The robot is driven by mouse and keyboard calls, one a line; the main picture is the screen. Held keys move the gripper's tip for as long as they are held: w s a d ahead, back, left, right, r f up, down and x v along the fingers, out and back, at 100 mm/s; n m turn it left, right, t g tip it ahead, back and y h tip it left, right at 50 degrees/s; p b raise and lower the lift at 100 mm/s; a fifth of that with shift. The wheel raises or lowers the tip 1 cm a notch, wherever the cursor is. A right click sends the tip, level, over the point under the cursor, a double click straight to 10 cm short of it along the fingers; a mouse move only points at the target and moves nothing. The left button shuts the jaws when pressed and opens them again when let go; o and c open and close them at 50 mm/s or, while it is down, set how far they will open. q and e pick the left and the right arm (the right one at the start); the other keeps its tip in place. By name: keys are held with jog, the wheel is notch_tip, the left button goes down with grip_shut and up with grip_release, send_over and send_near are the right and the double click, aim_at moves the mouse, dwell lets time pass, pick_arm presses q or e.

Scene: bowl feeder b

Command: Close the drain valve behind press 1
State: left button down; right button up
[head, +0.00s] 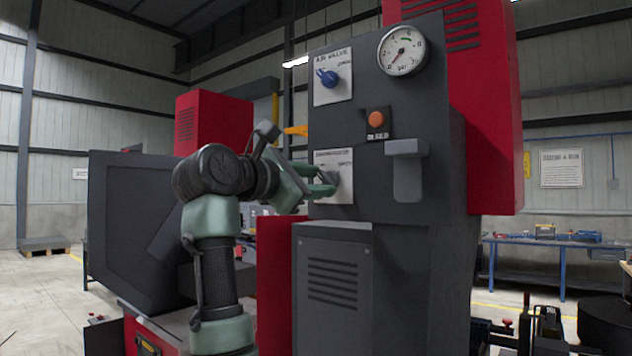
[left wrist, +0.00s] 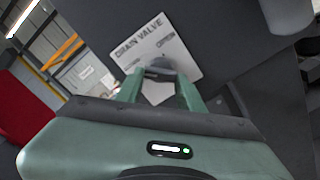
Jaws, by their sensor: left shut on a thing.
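The drain valve knob (left wrist: 158,65), dark grey, sits on a white plate (left wrist: 180,48) lettered "DRAIN VALVE" in the left wrist view. The plate (head: 342,161) also shows in the head view, low on the grey front of the press cabinet. My left gripper (head: 328,183) reaches the plate from the left. In the left wrist view my left gripper (left wrist: 161,80) has its green fingers on either side of the knob and is shut on it. The fingers hide part of the knob, and I cannot tell its exact turn. My right gripper is not in view.
Above on the same cabinet are a blue air valve knob (head: 328,78), a pressure gauge (head: 402,51) and an orange button (head: 376,118). A grey bracket (head: 407,165) juts out right of the plate. A blue workbench (head: 560,246) stands at the right.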

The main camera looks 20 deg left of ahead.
pick_arm(q)
jog(key=shift+f, duration=0.15)
dwell(0.3)
jog(key=c, duration=0.9)
grip_release()
jog(key=b+v, duration=0.3)
jog(key=v, duration=0.4)
jog(key=shift+s+a, duration=0.2)
jog(key=shift+s, duration=0.15)
